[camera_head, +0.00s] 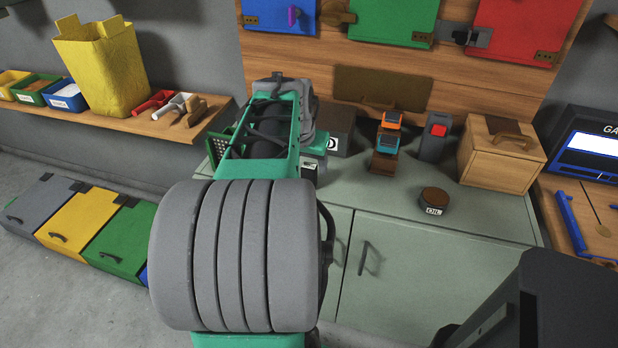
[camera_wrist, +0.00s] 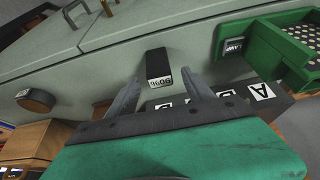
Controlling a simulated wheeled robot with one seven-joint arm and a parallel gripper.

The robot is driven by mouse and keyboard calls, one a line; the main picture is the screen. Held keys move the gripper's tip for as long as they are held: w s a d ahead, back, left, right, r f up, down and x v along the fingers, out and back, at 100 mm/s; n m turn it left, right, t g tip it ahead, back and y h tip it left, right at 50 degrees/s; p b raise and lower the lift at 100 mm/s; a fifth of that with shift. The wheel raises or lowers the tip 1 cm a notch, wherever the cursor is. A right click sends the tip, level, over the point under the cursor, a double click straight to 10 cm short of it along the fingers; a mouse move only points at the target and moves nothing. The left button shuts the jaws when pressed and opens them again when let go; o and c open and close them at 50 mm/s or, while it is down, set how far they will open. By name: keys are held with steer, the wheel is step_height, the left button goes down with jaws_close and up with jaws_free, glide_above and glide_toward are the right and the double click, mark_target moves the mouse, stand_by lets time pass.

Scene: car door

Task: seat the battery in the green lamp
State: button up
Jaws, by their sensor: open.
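A dark block with a printed label, likely the battery (camera_wrist: 158,64), stands on the grey counter in the wrist view. My gripper (camera_wrist: 163,78) is open, its two grey fingers on either side of this block's near end. I cannot tell whether they touch it. A green housing with a grid of pale dots, likely the green lamp (camera_wrist: 255,52), is at the right in the wrist view, apart from my gripper. In the head view its dark grid (camera_head: 219,146) shows left of my arm. My arm hides the battery and most of my gripper there.
A dark lettered block (camera_wrist: 232,100) lies close to my fingers. Orange (camera_head: 391,121) and teal (camera_head: 388,142) devices, a red-buttoned grey post (camera_head: 434,136), an oil tin (camera_head: 435,200) and a wooden box (camera_head: 499,153) stand to the right.

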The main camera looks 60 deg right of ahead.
steer(key=x, duration=0.3)
steer(key=shift+c, duration=0.2)
steer(key=shift+r, duration=0.1)
jaws_close()
